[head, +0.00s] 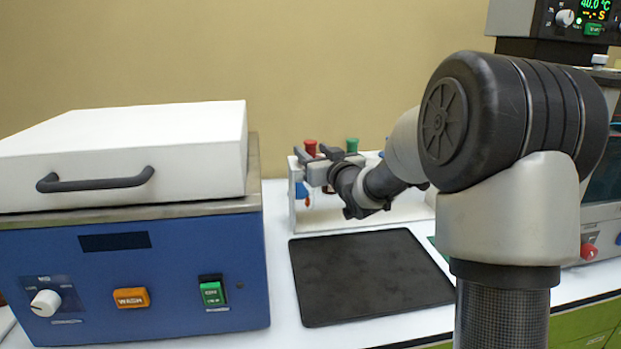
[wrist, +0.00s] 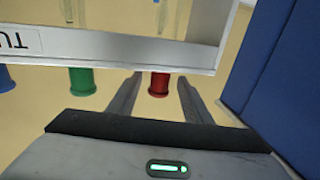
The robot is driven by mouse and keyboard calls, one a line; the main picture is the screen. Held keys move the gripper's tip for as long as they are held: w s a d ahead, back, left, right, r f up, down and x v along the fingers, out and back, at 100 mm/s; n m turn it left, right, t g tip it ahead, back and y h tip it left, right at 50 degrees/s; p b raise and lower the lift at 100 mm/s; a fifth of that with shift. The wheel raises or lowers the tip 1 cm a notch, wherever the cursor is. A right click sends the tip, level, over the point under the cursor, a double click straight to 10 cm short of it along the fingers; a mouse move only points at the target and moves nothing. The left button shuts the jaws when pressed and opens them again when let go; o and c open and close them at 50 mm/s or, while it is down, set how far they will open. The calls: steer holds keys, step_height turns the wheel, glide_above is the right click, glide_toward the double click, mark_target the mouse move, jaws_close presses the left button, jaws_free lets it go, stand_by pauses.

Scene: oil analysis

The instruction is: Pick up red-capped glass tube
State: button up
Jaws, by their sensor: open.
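The red-capped glass tube (head: 310,147) stands in a white rack (head: 388,212) at the back of the bench, behind a black mat. In the wrist view its red cap (wrist: 158,85) pokes past the rack's edge. My gripper (wrist: 155,82) is open, with one finger on each side of the red cap and a gap showing on both sides. In the head view my gripper (head: 316,166) is at the rack's left end, and it partly hides the tube and the rack.
A green-capped tube (wrist: 82,82) and a blue-capped tube (wrist: 6,80) sit in the same rack. The blue machine (head: 130,270) with a white lid stands close to the rack's left end. A black mat (head: 370,275) lies bare in front of the rack.

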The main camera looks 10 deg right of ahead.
steer(key=shift+r, duration=0.1)
jaws_close()
